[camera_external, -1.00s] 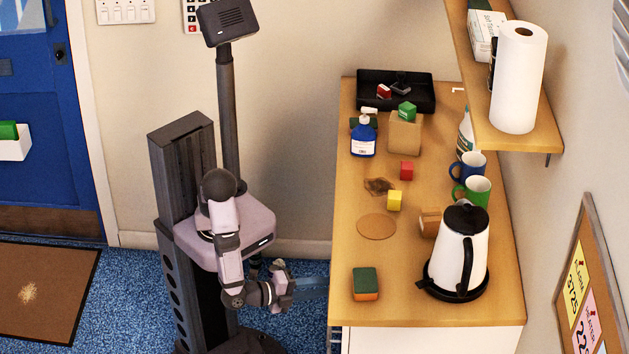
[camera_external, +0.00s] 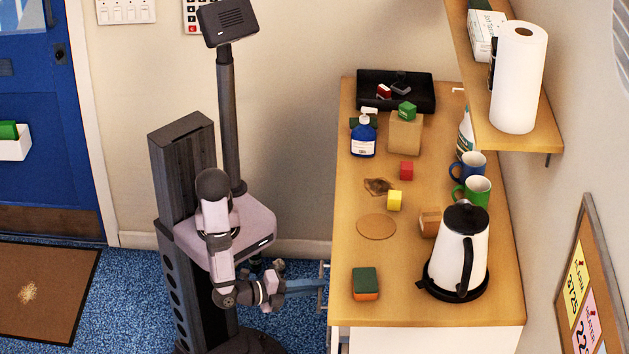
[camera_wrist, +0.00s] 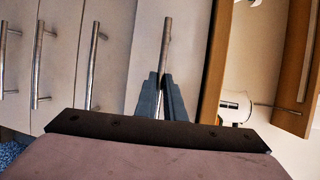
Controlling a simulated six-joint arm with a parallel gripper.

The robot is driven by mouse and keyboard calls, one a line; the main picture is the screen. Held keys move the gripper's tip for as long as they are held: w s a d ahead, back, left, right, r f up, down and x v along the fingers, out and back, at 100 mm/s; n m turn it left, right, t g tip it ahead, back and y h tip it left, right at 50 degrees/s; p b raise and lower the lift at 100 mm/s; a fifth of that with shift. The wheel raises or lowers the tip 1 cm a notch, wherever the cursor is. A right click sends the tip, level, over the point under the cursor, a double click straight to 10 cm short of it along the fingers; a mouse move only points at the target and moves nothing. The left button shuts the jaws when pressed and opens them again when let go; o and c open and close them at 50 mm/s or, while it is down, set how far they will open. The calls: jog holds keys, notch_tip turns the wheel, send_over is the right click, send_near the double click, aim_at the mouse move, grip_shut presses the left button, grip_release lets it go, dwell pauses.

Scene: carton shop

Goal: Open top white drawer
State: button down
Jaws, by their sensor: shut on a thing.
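My gripper (camera_wrist: 162,82) is shut on the upright-looking metal bar handle (camera_wrist: 166,42) of the white drawer (camera_wrist: 146,35) closest to the wooden counter edge in the wrist view. In the external view my gripper (camera_external: 318,287) reaches the left side of the counter. The handle (camera_external: 322,272) shows there just outside the counter's left edge. The drawer front seems to stand a little out from the cabinet, but the drawer's inside is not visible. My fingers hide the lower part of the handle in the wrist view.
More white fronts with bar handles (camera_wrist: 94,65) lie left in the wrist view. The wooden counter (camera_external: 400,312) holds a white kettle (camera_external: 457,250), a green-and-orange sponge (camera_external: 365,283), mugs and blocks. Blue floor (camera_external: 128,315) is free left of my base.

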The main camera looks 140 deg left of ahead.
jog(key=s+d, duration=1.1)
jog(key=shift+s+d, duration=0.3)
jog(key=shift+d, duration=0.05)
jog(key=c, duration=1.8)
grip_release()
jog(key=shift+c, duration=0.2)
jog(key=v, duration=0.7)
jog(key=shift+d, duration=0.1)
